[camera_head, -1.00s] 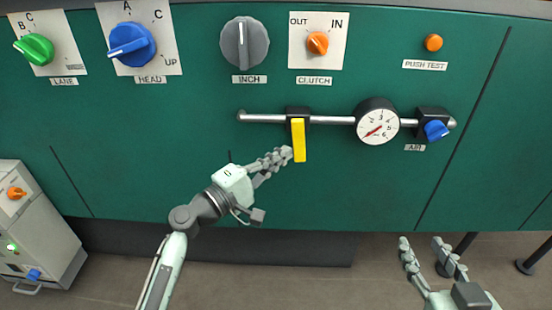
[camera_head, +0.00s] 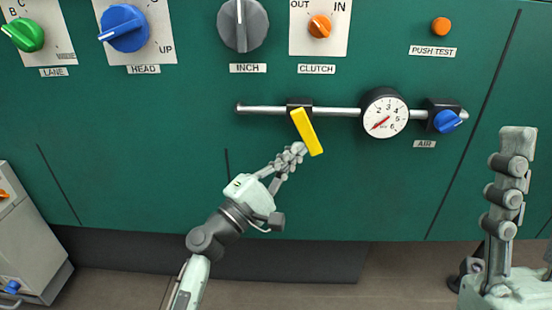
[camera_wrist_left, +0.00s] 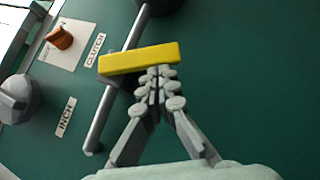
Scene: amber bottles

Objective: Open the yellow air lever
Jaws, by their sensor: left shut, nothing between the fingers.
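The yellow lever (camera_head: 307,132) hangs from a black block on the silver pipe of the green panel. It is tilted, its lower end to the right of its top. My left gripper (camera_head: 298,148) is shut and empty, its fingertips at the left side of the lever's lower part. In the left wrist view the lever (camera_wrist_left: 139,58) lies across the tips of my left gripper (camera_wrist_left: 155,70), which look to be against it or very close. My right gripper (camera_head: 512,140) is at the right, seen with its fingers pointing up; how far it is open does not show.
A pressure gauge (camera_head: 385,114) and a blue air knob (camera_head: 447,121) sit on the same pipe (camera_head: 262,109) to the right. Above are an orange clutch knob (camera_head: 319,26), a grey inch knob (camera_head: 242,25) and a blue head knob (camera_head: 124,28). The panel below the lever is clear.

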